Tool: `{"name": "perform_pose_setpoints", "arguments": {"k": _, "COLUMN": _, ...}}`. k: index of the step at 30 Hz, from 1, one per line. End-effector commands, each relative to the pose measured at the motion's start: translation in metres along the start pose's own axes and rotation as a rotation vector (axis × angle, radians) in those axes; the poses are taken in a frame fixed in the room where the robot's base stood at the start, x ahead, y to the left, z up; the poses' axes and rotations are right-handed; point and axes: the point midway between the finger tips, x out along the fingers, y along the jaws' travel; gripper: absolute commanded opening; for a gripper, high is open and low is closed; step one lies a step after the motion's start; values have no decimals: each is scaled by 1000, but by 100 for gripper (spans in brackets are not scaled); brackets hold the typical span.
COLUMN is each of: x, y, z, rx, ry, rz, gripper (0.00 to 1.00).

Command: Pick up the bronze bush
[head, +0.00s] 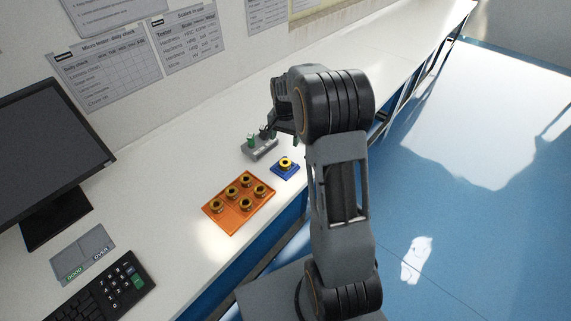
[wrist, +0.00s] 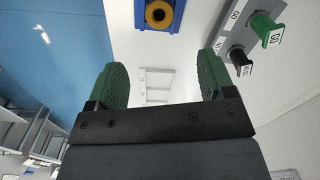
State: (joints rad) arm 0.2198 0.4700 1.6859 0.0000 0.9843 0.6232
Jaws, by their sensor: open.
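A bronze-coloured bush (head: 285,162) sits on a small blue block (head: 291,174) on the white bench. The same bush (wrist: 158,13) shows at the top of the wrist view, with its blue block (wrist: 139,15) cut by the frame edge. Several similar bushes (head: 246,179) stand on an orange tray (head: 231,227) to the left. My gripper (wrist: 163,78) is open, with two green-padded fingers apart and nothing between them. In the wrist view the bush lies beyond the fingertips, not touching them. My arm partly hides the gripper in the head view.
A grey holder (head: 264,152) with green and black labelled gauges stands just behind the blue block; the green gauge (wrist: 265,28) shows close to the right finger. Bare bench lies between.

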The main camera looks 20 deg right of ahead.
Motion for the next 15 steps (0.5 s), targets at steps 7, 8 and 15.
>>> {"name": "perform_pose_setpoints", "arguments": {"k": 7, "x": 46, "y": 1, "z": 0, "rx": 5, "ry": -5, "rz": 3, "gripper": 76}}
{"name": "perform_pose_setpoints", "arguments": {"k": 8, "x": 50, "y": 1, "z": 0, "rx": 5, "ry": -4, "rz": 3, "gripper": 76}}
{"name": "perform_pose_setpoints", "arguments": {"k": 15, "x": 72, "y": 0, "z": -1, "rx": 3, "ry": -2, "rz": 1, "gripper": 76}}
